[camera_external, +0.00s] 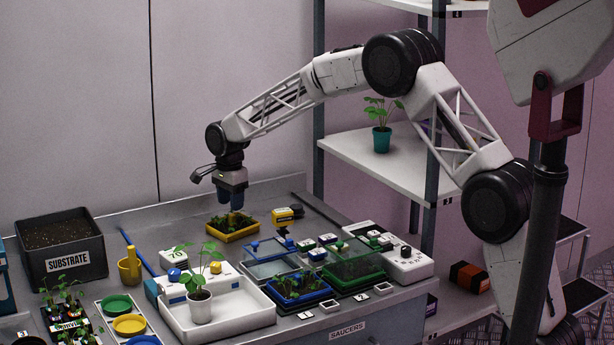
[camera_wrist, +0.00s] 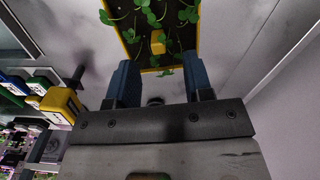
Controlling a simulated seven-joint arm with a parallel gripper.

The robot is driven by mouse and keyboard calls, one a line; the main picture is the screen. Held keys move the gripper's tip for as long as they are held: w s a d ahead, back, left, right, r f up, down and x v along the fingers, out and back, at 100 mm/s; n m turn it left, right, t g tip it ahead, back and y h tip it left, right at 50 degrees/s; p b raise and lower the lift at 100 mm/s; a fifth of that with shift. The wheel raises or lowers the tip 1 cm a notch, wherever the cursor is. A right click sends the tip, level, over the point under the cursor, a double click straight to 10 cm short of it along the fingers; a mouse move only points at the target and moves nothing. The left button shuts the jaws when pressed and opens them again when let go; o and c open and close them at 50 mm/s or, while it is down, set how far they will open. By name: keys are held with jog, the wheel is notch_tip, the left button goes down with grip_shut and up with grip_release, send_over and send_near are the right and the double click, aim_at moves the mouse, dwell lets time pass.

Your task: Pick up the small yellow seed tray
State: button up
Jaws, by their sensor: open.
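The small yellow seed tray (camera_external: 238,237) sits on the bench near its back edge, with dark soil and green seedlings in it. My gripper (camera_external: 232,203) points down just above the tray, its blue fingers open and close over the plants. In the wrist view the tray's yellow rim (camera_wrist: 117,40) shows at the top, partly cut off, with leaves and a yellow block (camera_wrist: 157,42) within its outline. The open fingers (camera_wrist: 159,65) appear below the tray in that view, with nothing held between them. Whether the fingertips touch any leaves cannot be told.
A yellow-and-black device (camera_external: 287,214) stands right of the tray. Clear-lidded blue (camera_external: 270,262) and green (camera_external: 356,268) trays and a white basin (camera_external: 245,312) with a potted plant are nearer the front. A substrate bin (camera_external: 62,250) stands left. Bare bench surrounds the tray's left side.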

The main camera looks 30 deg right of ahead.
aim_at(232, 215)
jog(key=shift+f, duration=0.1)
jog(key=shift+s+f, duration=0.1)
jog(key=shift+f, duration=2.4)
jog(key=shift+c, duration=0.3)
grip_shut()
